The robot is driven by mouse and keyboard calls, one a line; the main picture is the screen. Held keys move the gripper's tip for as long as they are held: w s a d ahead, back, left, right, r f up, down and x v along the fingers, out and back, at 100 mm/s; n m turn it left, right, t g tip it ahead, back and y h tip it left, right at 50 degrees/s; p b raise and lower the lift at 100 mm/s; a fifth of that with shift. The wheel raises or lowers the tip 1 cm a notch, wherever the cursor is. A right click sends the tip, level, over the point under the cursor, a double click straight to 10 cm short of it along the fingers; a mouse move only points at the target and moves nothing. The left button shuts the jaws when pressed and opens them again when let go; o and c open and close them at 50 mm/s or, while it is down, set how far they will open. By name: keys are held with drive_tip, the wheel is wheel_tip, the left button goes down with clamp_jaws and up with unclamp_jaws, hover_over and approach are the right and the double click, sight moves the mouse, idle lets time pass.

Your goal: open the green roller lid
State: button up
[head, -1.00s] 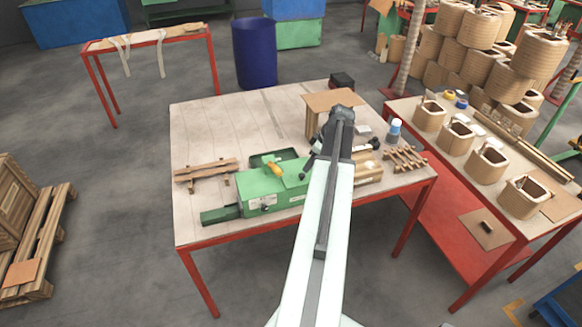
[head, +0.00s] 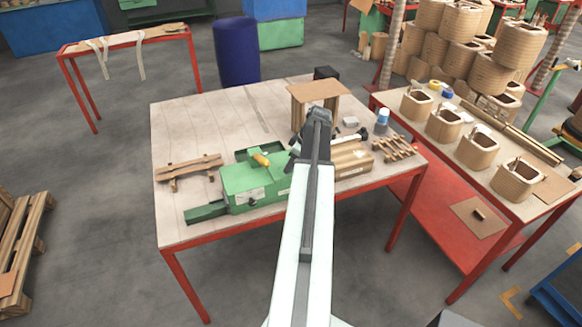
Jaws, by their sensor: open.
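The green roller machine (head: 252,186) stands on the wooden table, left of my arm. Its lid cannot be told apart clearly from its body. A small green tray (head: 262,152) with a yellow-handled tool lies just behind it. My arm reaches forward over the table and covers the machine's right end. My gripper (head: 296,152) is at the arm's far end, above the table near the machine's back right. It is open and looks empty, though its fingers are small and dark.
A wooden rack (head: 188,168) is at the left. The table's back left is clear.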

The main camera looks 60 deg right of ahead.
clamp_jaws()
idle(1.3)
